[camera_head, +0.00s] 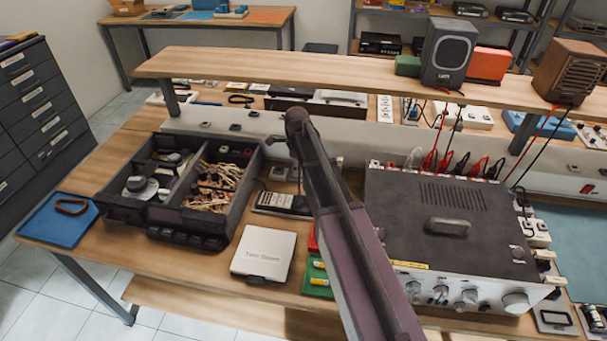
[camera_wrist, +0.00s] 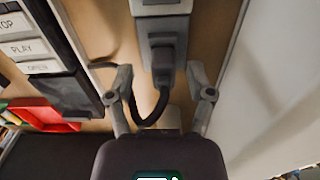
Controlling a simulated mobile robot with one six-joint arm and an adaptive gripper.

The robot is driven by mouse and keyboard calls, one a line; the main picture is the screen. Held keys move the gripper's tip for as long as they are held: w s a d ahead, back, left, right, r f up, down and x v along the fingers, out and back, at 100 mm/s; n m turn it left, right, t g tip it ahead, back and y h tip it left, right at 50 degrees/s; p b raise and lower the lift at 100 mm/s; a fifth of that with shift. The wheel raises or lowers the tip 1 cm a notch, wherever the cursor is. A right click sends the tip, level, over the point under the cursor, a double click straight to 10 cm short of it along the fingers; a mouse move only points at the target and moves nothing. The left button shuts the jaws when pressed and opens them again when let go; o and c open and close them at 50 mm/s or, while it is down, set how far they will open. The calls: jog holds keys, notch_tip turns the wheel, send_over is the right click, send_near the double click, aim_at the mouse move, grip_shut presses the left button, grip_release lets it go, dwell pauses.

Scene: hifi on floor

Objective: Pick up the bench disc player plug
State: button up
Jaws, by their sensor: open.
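A dark grey plug (camera_wrist: 163,58) is in the upper middle of the wrist view, its top end against a grey socket block (camera_wrist: 160,8). It appears to be plugged in. Its black cable loops down and left from it. My gripper (camera_wrist: 160,78) is open, with one finger on each side of the plug's lower part and cable, and a gap on both sides. A black player with white STOP, PLAY and OPEN buttons (camera_wrist: 22,48) is at left. In the head view my arm rises through the middle; the gripper and plug cannot be made out there.
In the wrist view a pale panel (camera_wrist: 270,90) lies close on the right and a red item (camera_wrist: 45,115) at lower left. In the head view a parts tray (camera_head: 118,212), a white case (camera_head: 264,252) and a large amplifier (camera_head: 440,225) crowd the bench below a shelf (camera_head: 330,72).

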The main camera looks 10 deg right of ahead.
dwell(0.6)
jog(key=shift+f, duration=0.1)
grip_shut()
